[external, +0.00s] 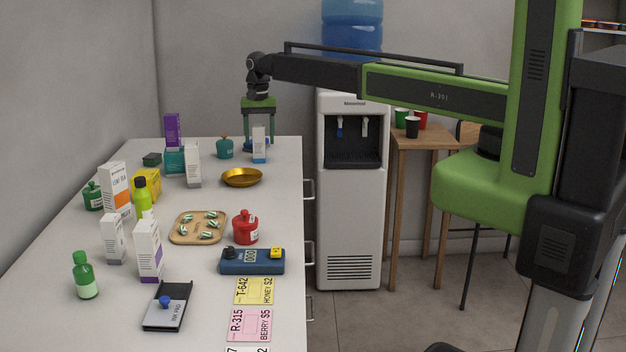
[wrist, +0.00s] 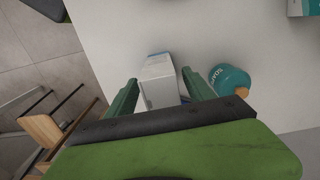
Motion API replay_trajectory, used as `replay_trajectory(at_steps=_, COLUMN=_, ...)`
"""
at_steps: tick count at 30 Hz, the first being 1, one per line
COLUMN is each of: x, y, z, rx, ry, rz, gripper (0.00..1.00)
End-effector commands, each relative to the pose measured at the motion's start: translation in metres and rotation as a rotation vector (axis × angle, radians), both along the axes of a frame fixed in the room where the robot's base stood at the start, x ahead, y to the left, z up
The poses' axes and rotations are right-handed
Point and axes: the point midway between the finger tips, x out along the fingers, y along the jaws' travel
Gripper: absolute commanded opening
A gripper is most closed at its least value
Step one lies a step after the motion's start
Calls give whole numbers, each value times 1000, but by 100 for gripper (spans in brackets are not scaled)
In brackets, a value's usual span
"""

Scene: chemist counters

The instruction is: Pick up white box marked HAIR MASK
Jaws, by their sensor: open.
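A white box (external: 259,150) with a blue patch stands upright near the far right end of the counter. It also shows in the wrist view as a white box (wrist: 159,88) between the fingers. Its lettering is too small to read, so I cannot tell whether it says HAIR MASK. My gripper (external: 258,140) points down over the far end of the counter, its fingers beside the box. In the wrist view my gripper (wrist: 160,77) is open, with one green finger on each side of the box. A small gap shows beside the right finger; contact on the left is unclear.
A teal bottle (wrist: 229,80) stands close to the right finger in the wrist view; it is the teal jar (external: 224,148) outside. A gold bowl (external: 242,177) and another white box (external: 193,166) stand nearer. The counter's right edge is close.

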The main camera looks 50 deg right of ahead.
Motion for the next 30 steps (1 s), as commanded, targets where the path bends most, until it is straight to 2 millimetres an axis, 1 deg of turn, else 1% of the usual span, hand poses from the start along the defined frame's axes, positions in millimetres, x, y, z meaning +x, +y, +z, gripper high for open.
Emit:
replay_trajectory(at_steps=1, x=2, y=0, z=-18, rx=0, ry=0, rz=0, gripper=62)
replay_trajectory(at_steps=3, x=4, y=0, z=-31, rx=0, ry=0, rz=0, gripper=62)
replay_trajectory(at_steps=5, x=3, y=0, z=-39, rx=0, ry=0, rz=0, gripper=62)
replay_trajectory(at_steps=7, x=3, y=0, z=-42, rx=0, ry=0, rz=0, gripper=62)
replay_trajectory(at_steps=13, x=3, y=0, z=-38, rx=0, ry=0, rz=0, gripper=62)
replay_trajectory(at_steps=14, x=3, y=0, z=-38, rx=0, ry=0, rz=0, gripper=59)
replay_trajectory(at_steps=27, x=3, y=0, z=-38, rx=0, ry=0, rz=0, gripper=2)
replay_trajectory(at_steps=28, x=3, y=0, z=-38, rx=0, ry=0, rz=0, gripper=0)
replay_trajectory(at_steps=30, x=3, y=0, z=-38, rx=0, ry=0, rz=0, gripper=0)
